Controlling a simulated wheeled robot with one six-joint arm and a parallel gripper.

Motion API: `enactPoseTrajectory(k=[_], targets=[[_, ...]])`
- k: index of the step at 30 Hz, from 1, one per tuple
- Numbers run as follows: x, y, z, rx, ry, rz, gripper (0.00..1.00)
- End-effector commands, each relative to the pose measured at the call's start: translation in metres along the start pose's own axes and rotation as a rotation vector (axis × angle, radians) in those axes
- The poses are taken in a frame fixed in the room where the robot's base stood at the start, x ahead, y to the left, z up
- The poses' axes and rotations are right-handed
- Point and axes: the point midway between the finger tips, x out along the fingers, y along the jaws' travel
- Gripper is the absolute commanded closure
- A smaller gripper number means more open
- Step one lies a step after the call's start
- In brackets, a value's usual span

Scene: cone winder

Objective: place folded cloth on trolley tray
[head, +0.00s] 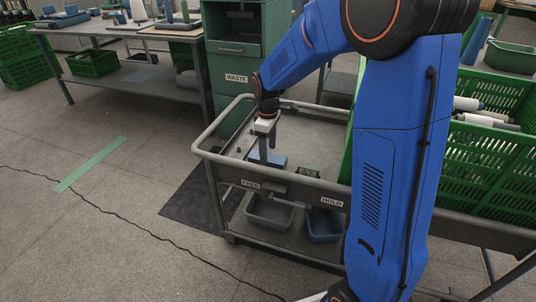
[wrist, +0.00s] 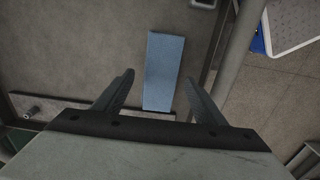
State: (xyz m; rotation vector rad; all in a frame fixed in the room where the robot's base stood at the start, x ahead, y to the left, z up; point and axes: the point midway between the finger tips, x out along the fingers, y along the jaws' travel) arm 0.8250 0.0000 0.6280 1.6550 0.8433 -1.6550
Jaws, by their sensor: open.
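The blue folded cloth (head: 278,160) lies on the grey top tray of the trolley (head: 315,134), near its left end. In the wrist view the cloth (wrist: 164,62) is a long light-blue strip, flat on the grey surface. My gripper (head: 262,157) points down over the tray, beside the cloth in the head view and partly in front of it. In the wrist view my gripper (wrist: 160,77) is open, with one finger on each side of the cloth's near part. The exact gap in height between fingers and cloth is unclear.
The trolley's front rail carries FREE (head: 250,184) and HOLD (head: 331,202) labels. A small dark item (head: 307,172) sits near that rail. A green WASTE cabinet (head: 232,60) stands behind; green crates (head: 490,160) are at right.

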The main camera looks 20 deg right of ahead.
Motion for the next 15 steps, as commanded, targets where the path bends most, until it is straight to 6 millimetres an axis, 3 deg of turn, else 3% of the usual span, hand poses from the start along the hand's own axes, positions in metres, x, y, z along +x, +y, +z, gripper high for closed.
enactPoseTrajectory(k=[9,15], targets=[[-0.063,0.000,0.000,0.000,0.002,0.002,0.35],[-0.087,0.000,0.000,0.000,0.001,0.001,0.35]])
